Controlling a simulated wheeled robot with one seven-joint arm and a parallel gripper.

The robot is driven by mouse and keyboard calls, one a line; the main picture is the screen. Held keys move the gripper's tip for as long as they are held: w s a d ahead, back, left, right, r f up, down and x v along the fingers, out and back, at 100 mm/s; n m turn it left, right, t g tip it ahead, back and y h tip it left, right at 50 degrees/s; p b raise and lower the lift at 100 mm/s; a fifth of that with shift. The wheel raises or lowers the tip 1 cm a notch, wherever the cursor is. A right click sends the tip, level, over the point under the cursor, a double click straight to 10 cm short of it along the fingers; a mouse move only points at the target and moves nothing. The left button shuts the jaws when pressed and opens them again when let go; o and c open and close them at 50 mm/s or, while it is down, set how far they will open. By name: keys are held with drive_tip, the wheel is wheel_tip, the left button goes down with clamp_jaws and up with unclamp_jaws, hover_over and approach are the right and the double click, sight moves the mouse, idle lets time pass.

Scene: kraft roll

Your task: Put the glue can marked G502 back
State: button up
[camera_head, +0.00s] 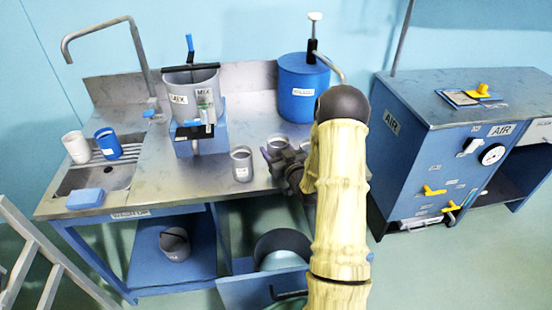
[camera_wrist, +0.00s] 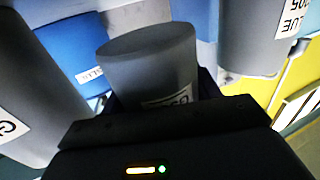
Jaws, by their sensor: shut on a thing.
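My gripper (camera_head: 276,161) is at the front edge of the steel bench, below the blue drum. In the wrist view a grey can (camera_wrist: 150,62) stands between the jaws, which are shut on it. Its label is partly hidden; only the start, which looks like "G5", can be read. I cannot tell whether it touches the bench. A second grey can (camera_wrist: 30,95) is close on the left, its label mostly cut off. A third grey can (camera_wrist: 262,40), with a label that seems to read GLUE and digits, is on the right. In the head view one grey can (camera_head: 241,165) stands left of my gripper.
A blue drum (camera_head: 297,95) with a pump stands behind my gripper. A grey mixing pot (camera_head: 191,88) stands on a blue stand to the left. A sink (camera_head: 95,178) is far left, with white and blue cups. A blue AIR cabinet (camera_head: 440,150) is on the right.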

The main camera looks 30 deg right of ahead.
drive_tip(key=shift+f, duration=1.85)
drive_tip(key=shift+f, duration=0.15)
drive_tip(key=o, duration=1.6)
drive_tip(key=shift+w+r, duration=0.1)
drive_tip(key=shift+r, duration=0.1)
drive_tip(key=s+b, duration=0.1)
drive_tip(key=s, duration=1.1)
drive_tip(key=shift+d+b, duration=0.15)
drive_tip(key=shift+b, duration=0.25)
